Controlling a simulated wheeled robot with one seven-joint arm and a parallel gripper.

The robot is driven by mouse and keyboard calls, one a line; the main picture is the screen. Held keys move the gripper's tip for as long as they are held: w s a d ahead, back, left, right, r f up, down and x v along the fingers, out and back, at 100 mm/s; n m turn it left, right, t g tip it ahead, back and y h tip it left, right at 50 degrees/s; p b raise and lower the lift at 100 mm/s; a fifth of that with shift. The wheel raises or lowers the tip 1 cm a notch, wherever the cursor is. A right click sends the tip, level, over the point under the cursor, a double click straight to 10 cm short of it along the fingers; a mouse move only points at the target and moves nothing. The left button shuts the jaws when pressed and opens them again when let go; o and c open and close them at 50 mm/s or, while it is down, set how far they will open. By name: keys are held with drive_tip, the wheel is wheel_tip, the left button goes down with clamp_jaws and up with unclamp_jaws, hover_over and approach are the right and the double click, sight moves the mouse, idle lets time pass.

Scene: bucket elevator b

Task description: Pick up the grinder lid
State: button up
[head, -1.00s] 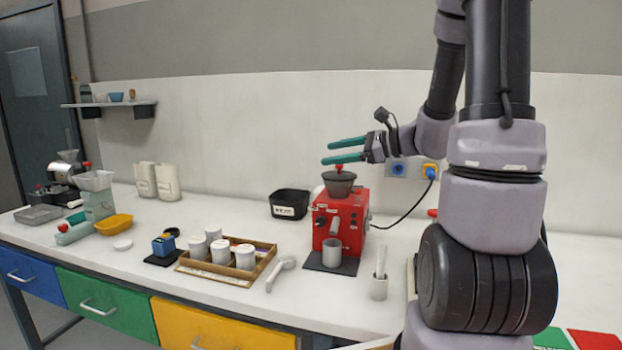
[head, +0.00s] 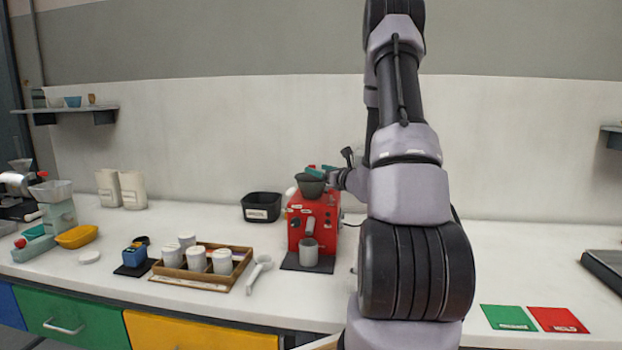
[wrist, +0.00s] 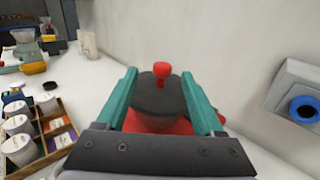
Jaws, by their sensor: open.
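The red grinder (head: 313,222) stands on the counter with a dark grey hopper (head: 311,187) on top. The grinder lid (wrist: 155,98) is a dark round cover with a red knob (wrist: 161,70); it sits on the hopper. In the head view the lid is mostly hidden by my gripper. My gripper (wrist: 159,76) is open, with one teal finger on each side of the lid and knob. It holds nothing, and I cannot tell whether a finger touches the lid. In the head view my gripper (head: 322,170) is level with the hopper top.
A black bin (head: 262,207) stands left of the grinder. A wooden tray (head: 240,268) of white canisters and a white scoop (head: 259,272) lie in front. A wall outlet with a blue socket (wrist: 303,109) is to the right. Green (head: 506,317) and red (head: 558,320) mats lie at right.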

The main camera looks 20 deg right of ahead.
sight(314, 167)
drive_tip(key=w, duration=0.5)
drive_tip(key=shift+a, duration=0.3)
drive_tip(key=shift+s, duration=0.1)
clamp_jaws()
